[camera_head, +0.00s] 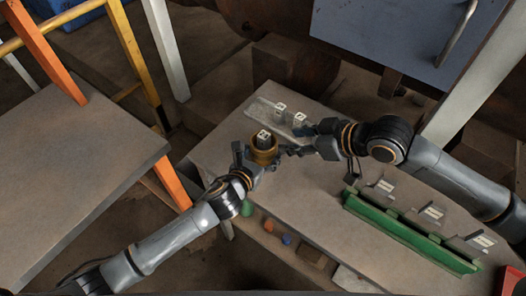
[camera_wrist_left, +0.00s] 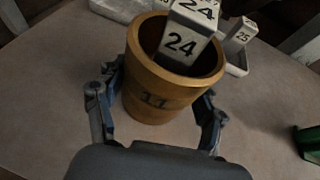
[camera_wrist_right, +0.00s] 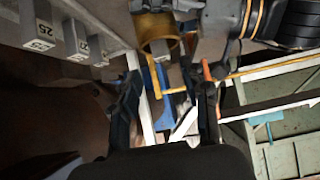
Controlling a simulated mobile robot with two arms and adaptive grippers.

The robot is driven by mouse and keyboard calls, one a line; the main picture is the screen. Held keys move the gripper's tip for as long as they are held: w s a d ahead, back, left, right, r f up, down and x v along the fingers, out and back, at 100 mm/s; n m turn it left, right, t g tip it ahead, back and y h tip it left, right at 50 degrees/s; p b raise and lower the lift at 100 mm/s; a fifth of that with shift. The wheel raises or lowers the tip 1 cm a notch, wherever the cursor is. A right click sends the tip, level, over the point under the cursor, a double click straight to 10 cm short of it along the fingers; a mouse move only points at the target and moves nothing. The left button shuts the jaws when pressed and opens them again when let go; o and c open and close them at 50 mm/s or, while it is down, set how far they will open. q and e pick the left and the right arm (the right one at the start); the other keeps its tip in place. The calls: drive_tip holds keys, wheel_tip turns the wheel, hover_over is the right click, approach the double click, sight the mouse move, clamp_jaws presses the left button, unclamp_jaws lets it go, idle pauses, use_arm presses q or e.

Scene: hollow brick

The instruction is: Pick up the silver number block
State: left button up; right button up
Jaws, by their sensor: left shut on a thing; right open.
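A silver number block marked 24 (camera_wrist_left: 180,45) sits tilted inside a brown-gold cup (camera_wrist_left: 150,97) marked 11, its top above the rim. The block (camera_head: 263,135) and cup (camera_head: 264,157) also show in the head view. My left gripper (camera_wrist_left: 160,130) is shut on the cup, one finger at each side. Other silver blocks stand at the tray: one marked 25 (camera_wrist_left: 239,36), and two in the head view (camera_head: 280,107) (camera_head: 299,118). My right gripper (camera_wrist_right: 166,95) is open and empty, close to the cup's right side in the head view.
A pale tray (camera_head: 262,110) lies at the table's back edge. A green rack (camera_head: 400,235) with several grey pieces stands at the right. Small coloured objects (camera_head: 269,226) lie below the front edge. A second table (camera_head: 70,170) is at the left, beyond a gap.

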sight(266, 136)
drive_tip(key=w+a+f+y, duration=0.1)
drive_tip(key=w+a, duration=0.1)
drive_tip(key=w+a+f+t+y, duration=0.1)
drive_tip(key=a+f, duration=0.1)
drive_tip(key=a, duration=0.1)
drive_tip(key=w+a+f+t+y, duration=0.1)
drive_tip(key=w+a+f, duration=0.1)
drive_tip(key=shift+w+a+f, duration=0.15)
drive_tip(key=shift+w+a, duration=0.2)
idle(0.9)
drive_tip(key=shift+c, duration=0.2)
clamp_jaws()
